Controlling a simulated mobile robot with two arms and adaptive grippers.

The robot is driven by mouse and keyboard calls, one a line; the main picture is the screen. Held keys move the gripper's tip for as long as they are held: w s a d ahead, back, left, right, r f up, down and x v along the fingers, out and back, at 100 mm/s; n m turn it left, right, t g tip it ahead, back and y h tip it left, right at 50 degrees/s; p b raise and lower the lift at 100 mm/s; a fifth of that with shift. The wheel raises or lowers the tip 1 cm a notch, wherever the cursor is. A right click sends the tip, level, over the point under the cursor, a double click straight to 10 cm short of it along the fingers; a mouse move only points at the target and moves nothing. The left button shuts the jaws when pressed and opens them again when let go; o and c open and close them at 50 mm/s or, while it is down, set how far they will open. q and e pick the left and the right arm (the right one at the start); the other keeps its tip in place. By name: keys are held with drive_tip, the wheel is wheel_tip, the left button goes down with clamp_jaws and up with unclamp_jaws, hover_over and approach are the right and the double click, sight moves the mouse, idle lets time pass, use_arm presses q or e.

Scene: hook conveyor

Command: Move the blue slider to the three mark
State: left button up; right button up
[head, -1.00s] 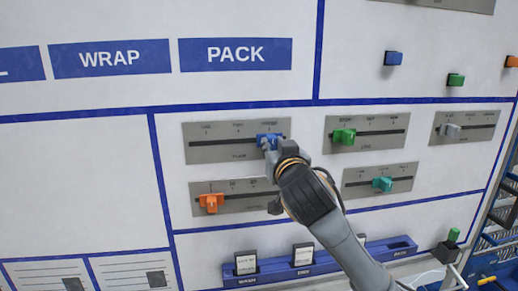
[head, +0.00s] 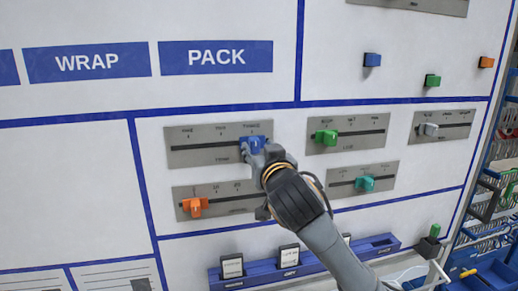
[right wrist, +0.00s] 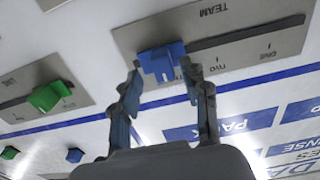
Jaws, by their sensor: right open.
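The blue slider (head: 254,141) sits near the right end of the slot in the upper left grey plate (head: 190,158), by the word THREE. It also shows in the right wrist view (right wrist: 161,62), upside down, at the left end of its slot; the TWO and ONE marks are to its right there. My right gripper (right wrist: 160,75) is open, with one finger on each side of the slider's lower part and close to it. In the head view my right gripper (head: 258,152) covers part of the slider. The THREE mark is hidden in the wrist view. My left gripper is out of view.
An orange slider (head: 195,206) is on the plate below. A green slider (head: 326,137), a teal slider (head: 365,183) and a grey slider (head: 429,129) are on plates to the right. A blue card rail (head: 262,275) juts out below my right arm.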

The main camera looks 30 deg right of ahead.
drive_tip(key=v, duration=0.6)
drive_tip(key=shift+s, duration=0.2)
drive_tip(key=shift+d, duration=0.1)
